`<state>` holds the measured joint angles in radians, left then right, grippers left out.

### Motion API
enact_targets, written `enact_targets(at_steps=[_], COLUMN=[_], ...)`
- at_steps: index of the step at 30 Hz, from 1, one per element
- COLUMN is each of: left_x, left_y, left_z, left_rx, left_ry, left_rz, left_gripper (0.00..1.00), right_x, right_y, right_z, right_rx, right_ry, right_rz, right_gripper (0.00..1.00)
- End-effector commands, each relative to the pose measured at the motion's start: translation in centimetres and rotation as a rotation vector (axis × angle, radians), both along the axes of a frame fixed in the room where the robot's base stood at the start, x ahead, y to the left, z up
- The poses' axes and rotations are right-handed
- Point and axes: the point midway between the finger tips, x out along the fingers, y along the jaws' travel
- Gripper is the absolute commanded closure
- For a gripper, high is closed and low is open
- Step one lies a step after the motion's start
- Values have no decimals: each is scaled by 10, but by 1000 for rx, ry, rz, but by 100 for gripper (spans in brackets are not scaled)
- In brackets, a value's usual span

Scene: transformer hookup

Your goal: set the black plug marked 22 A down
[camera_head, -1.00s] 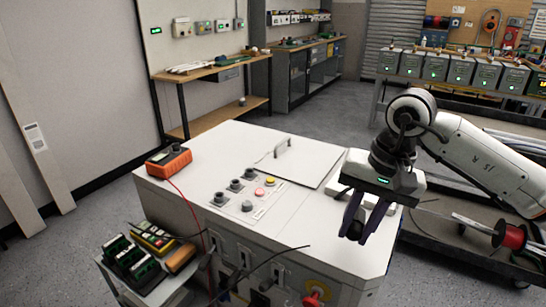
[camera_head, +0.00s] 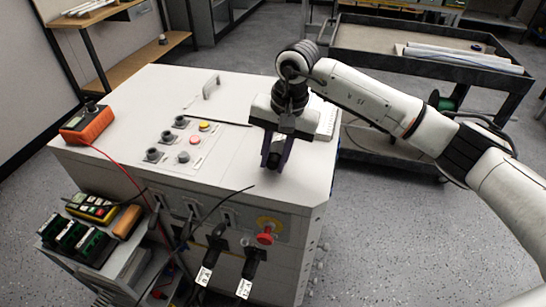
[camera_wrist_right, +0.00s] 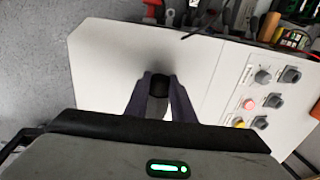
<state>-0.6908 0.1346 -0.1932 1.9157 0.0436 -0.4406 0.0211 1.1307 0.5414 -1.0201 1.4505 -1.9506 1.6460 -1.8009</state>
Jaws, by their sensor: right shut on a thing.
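My right gripper (camera_head: 272,163) is over the right part of the white cabinet top, pointing down. In the right wrist view its two dark fingers (camera_wrist_right: 159,92) are shut on a short black cylindrical plug (camera_wrist_right: 160,81). The plug's marking is not visible, and in the head view it is mostly hidden between the fingers. It is low over the white top (camera_wrist_right: 110,75); I cannot tell whether it touches. Two other black plugs with white tags, a left one (camera_head: 214,245) and a right one (camera_head: 252,260), sit at the cabinet front. My left gripper is not in view.
The cabinet top (camera_head: 225,105) has a handle, several knobs and coloured buttons (camera_head: 194,140) left of the gripper. An orange meter (camera_head: 87,124) stands at its left edge. A thin black cable (camera_head: 222,203) rises at the front. A red knob (camera_head: 265,236) projects from the front face.

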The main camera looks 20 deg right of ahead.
Motion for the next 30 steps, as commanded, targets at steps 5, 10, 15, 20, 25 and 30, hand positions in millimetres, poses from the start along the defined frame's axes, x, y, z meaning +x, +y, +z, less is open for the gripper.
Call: enact_targets(at_steps=[5,10,15,20,25,30], left_x=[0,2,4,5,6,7], left_y=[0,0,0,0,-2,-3], left_z=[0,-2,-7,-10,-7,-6], left_rx=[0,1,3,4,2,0], left_ry=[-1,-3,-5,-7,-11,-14], left_rz=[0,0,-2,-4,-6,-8], left_gripper=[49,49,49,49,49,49], right_x=[0,0,0,0,-2,-2], right_y=[1,1,0,0,0,-1], right_z=[-5,-7,-13,-20,-22,-23], right_rx=[2,2,0,0,-3,-4], right_ry=[-3,-3,-3,0,5,7], right_rz=[1,1,1,1,1,0], right_gripper=[100,100,100,100,70,70])
